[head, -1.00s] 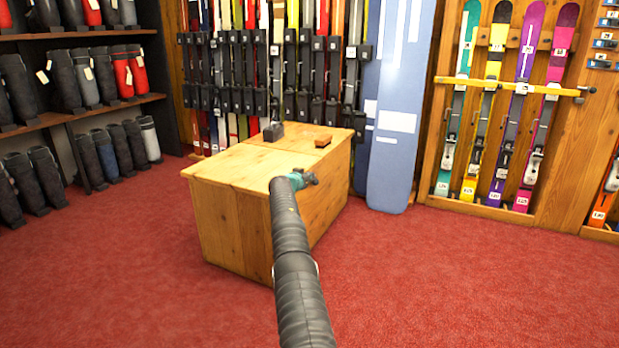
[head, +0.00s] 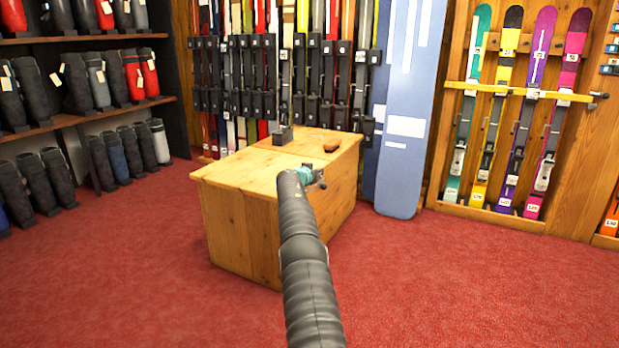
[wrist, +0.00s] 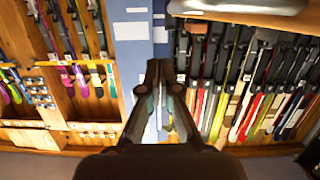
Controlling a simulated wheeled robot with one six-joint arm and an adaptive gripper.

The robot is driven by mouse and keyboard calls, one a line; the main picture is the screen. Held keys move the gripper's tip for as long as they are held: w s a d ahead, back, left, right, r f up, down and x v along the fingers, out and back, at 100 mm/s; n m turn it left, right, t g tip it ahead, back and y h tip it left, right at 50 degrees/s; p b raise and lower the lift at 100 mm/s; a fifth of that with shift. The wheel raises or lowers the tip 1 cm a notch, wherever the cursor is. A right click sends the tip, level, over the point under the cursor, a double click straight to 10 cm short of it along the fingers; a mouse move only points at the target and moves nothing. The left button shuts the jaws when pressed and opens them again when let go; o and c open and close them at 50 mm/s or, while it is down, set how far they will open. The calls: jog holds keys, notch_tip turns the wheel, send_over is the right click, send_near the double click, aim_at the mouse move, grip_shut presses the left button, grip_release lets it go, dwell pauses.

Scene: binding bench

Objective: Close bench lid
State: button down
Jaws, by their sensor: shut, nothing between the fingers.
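The wooden bench (head: 235,220) stands ahead of me on the carpet. Its top shows two panels with a seam across: a near panel (head: 235,172) and a far panel (head: 310,142). Both look flat and level, and I see no opening between lid and box. My gripper (head: 319,178) is at the bench's right side, near the top's edge; whether it touches cannot be told. In the wrist view my gripper (wrist: 163,66) has its fingers together with nothing between them. My arm hides part of the bench's right side.
A dark block (head: 282,135) and a small brown block (head: 331,145) sit on the bench top. A ski rack (head: 285,80) and a blue panel (head: 405,120) stand behind. Boot shelves (head: 85,115) are at left. Red carpet (head: 460,280) is clear at front and right.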

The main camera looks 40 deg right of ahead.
jog(key=b+v, duration=0.2)
jog(key=v, duration=0.7)
jog(key=shift+s, duration=0.3)
jog(key=shift+d, duration=0.1)
